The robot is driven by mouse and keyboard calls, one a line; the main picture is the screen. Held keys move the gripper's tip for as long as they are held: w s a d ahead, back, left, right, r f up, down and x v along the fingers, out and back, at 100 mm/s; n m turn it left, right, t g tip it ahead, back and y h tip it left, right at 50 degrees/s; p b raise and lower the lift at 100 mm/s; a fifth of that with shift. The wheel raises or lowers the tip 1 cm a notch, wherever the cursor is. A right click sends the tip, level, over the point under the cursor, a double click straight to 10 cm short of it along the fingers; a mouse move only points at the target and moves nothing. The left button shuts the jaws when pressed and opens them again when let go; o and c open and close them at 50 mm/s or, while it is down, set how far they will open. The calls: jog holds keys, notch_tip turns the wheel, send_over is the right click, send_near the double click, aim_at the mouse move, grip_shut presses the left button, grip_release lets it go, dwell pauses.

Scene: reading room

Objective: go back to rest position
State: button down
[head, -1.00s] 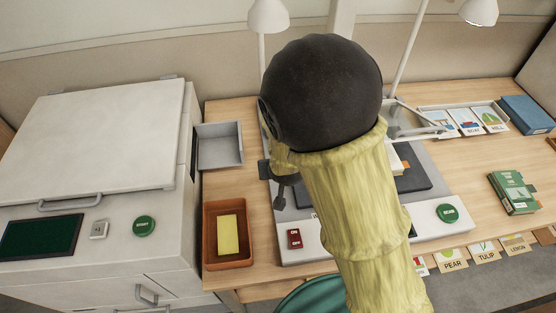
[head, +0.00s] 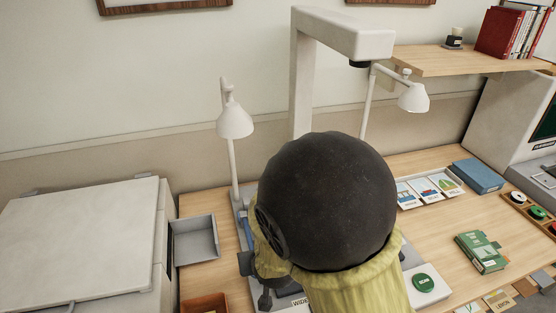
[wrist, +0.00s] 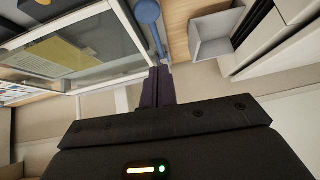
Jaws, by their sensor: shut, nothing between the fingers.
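My gripper (wrist: 158,88) shows in the wrist view with its two dark fingers together and nothing between them. It points away from the camera, over the pale floor or wall area, apart from any object. In the head view my arm, with a black ball joint and a yellow sleeve, fills the lower middle and hides much of the scanner stand behind it. The fingers cannot be made out in that view.
A grey open tray (head: 194,240) stands left of my arm; it also shows in the wrist view (wrist: 211,42). White lamps (head: 234,122) and a scanner column (head: 303,90) rise behind. A green book (head: 481,252), a blue box (head: 478,176) and a card tray (head: 457,180) lie right. A shelf (head: 470,62) overhangs.

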jog(key=s+d+r+m+g+h, duration=0.1)
jog(key=s+d+r+m+g, duration=0.1)
jog(key=d, duration=1)
jog(key=s+d+r+m+g+h, duration=0.2)
jog(key=s+d, duration=0.3)
jog(key=d, duration=0.7)
jog(key=shift+r+g, duration=0.35)
jog(key=shift+g, duration=0.05)
